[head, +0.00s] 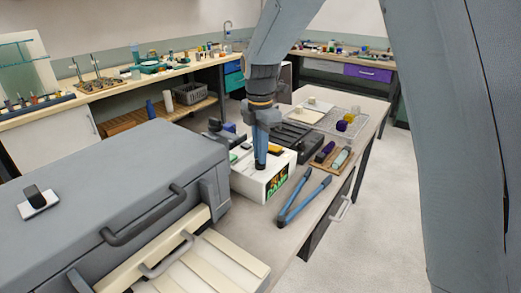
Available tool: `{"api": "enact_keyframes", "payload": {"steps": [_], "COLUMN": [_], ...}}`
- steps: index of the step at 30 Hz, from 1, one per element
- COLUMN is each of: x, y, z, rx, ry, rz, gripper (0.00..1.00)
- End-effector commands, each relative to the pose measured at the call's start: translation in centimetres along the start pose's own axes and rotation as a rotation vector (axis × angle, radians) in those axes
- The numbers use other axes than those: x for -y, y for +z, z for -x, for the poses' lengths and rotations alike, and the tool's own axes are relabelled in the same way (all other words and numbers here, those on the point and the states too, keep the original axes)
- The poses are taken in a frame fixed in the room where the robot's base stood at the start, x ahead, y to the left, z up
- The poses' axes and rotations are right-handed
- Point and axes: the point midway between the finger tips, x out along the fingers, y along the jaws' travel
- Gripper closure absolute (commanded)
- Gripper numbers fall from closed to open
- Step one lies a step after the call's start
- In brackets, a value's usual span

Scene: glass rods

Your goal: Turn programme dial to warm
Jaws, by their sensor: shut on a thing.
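A white box-shaped machine (246,184) stands on the bench in the middle of the view, with a dark front panel (277,182) showing green and orange marks. My gripper (260,166) points straight down onto the top of this machine, its blue fingers close together. The fingers are shut on the programme dial, which they hide. I cannot read any setting or mark around the dial.
A big grey machine (110,175) with handles fills the left front. Blue long-handled pliers (302,199) lie right of the white machine. A dark case (293,141), a wooden tray (333,160) and a wire rack (334,122) stand behind.

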Motion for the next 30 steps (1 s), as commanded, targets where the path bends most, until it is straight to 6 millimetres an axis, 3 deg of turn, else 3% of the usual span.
{"api": "enact_keyframes", "payload": {"steps": [15,30], "x": [-0.02,-0.03], "y": [0.08,0.10], "z": [0.11,0.07], "rx": [0.001,0.001], "ry": [0.002,0.002], "rz": [-0.357,-0.439], "gripper": [1.00,1.00]}}
